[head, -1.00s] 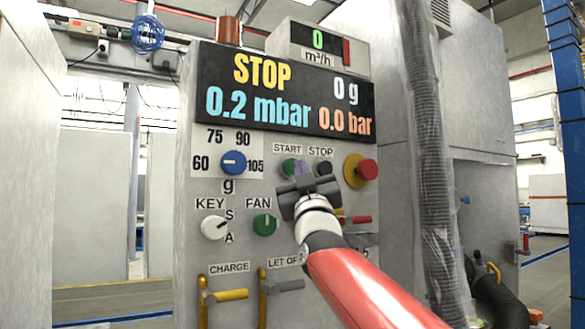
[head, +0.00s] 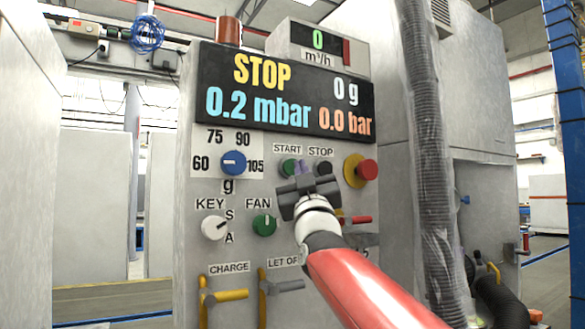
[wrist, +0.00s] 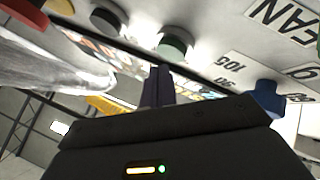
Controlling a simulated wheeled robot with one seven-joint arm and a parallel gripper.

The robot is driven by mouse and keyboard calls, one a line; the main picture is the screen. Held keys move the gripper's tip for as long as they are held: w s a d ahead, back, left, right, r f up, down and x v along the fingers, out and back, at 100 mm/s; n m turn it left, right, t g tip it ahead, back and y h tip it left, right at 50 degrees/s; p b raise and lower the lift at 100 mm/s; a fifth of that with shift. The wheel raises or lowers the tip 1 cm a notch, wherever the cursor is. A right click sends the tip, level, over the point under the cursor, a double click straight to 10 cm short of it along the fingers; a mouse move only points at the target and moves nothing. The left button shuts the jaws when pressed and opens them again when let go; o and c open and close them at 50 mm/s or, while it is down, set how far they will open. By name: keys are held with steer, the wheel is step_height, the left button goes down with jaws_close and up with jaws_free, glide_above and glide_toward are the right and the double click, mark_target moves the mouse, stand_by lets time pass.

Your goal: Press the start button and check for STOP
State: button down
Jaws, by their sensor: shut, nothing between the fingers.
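The control panel (head: 186,190) stands upright in front of me. Its display (head: 285,95) reads STOP in yellow, 0 g, 0.2 mbar and 0.0 bar. The green start button (head: 288,167) sits under the START label, with the dark stop button (head: 323,168) to its right. My gripper (head: 304,172) is shut and empty, its fingertips close to the start button and partly covering its right side. In the wrist view the shut fingers (wrist: 158,85) point at the green button (wrist: 173,45); I cannot tell whether they touch it.
A red emergency knob on yellow (head: 367,170) is right of the stop button. A blue dial (head: 233,162), white key knob (head: 214,227) and green fan knob (head: 264,224) are to the left. The yellow charge lever (head: 228,295) sticks out below. A ribbed hose (head: 428,150) hangs at right.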

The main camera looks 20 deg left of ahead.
steer(key=shift+w+a, duration=0.1)
steer(key=shift+a, duration=0.05)
steer(key=shift+w+a, duration=0.2)
steer(key=shift+w+a+p, duration=0.3)
steer(key=shift+a+p, duration=0.05)
steer(key=shift+p, duration=0.3)
stand_by(0.5)
steer(key=shift+s+d, duration=0.1)
steer(key=shift+s+d+b, duration=0.45)
steer(key=shift+d+b, duration=0.15)
steer(key=shift+b, duration=0.2)
